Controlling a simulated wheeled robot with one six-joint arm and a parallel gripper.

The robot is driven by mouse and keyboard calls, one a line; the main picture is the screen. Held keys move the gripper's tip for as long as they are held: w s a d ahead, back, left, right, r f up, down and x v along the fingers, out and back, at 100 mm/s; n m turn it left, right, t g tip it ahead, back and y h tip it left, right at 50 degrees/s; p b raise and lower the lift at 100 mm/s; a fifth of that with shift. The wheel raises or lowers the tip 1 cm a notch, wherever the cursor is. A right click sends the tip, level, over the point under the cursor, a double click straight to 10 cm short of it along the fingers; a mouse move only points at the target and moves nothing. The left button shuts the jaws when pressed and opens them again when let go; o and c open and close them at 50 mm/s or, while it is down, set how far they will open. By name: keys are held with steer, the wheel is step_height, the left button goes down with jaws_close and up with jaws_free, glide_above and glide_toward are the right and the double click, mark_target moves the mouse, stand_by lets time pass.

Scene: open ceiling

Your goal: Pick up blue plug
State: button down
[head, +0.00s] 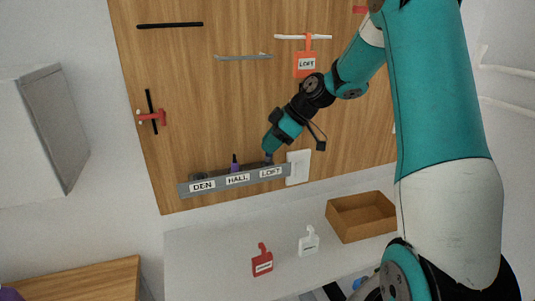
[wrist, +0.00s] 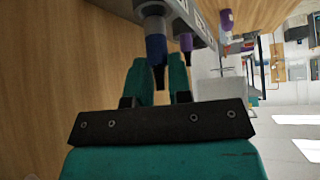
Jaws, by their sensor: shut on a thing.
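The blue plug (wrist: 156,48) stands in the grey labelled rail (head: 216,185) on the wooden board, at the LOFT position. It shows as a small dark-blue piece in the head view (head: 269,157), just under my gripper. My gripper (wrist: 159,68) is shut on the blue plug, with one teal finger on each side of it and its dark tip between them. In the head view my gripper (head: 268,147) comes down from the upper right to the rail. A purple plug (head: 235,164) stands at HALL and shows beside the fingers in the wrist view (wrist: 186,42).
A white plate (head: 298,167) is mounted right of the rail. Below, the white surface holds a red tag (head: 262,261), a white tag (head: 309,241) and an open brown box (head: 361,215). An orange LOFT tag (head: 306,64) hangs on the board above.

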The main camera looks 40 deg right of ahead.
steer(key=shift+s+d+f+t+y+b, duration=0.35)
steer(key=shift+d+f+t+y+b, duration=0.3)
steer(key=shift+b, duration=0.4)
step_height(320, 180, up, 7)
steer(key=s, duration=0.1)
steer(key=s+d+r+g+h+b, duration=0.2)
steer(key=s+d, duration=1.1)
steer(key=d, duration=0.4)
steer(key=shift+d, duration=0.15)
steer(key=shift+f, duration=0.1)
